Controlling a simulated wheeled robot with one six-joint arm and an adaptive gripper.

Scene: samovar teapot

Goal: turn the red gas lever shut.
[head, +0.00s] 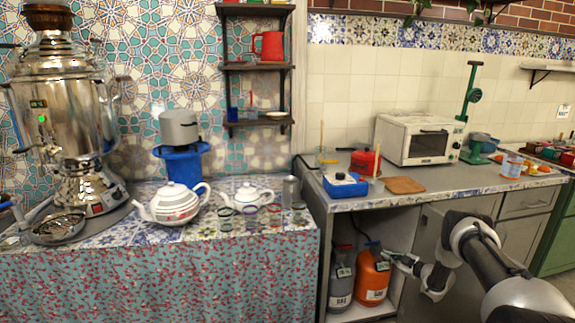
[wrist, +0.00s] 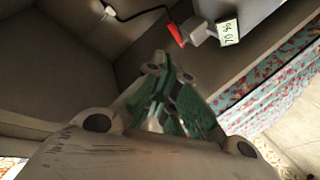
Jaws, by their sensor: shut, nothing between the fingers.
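The red gas lever (wrist: 175,33) shows in the wrist view as a small red bar at the left side of a grey valve body (wrist: 196,30). My gripper (wrist: 165,75) is shut and empty, with its tips just below the lever in the picture; a small gap shows between them. In the head view my gripper (head: 390,257) reaches into the open cabinet under the counter, at the right of the orange gas bottle (head: 373,278).
A grey gas bottle (head: 341,283) stands left of the orange one. A black hose (wrist: 140,14) runs to the valve, and a numbered tag (wrist: 229,32) is beside it. The counter edge (head: 450,197) is above my arm. Cabinet walls are close around.

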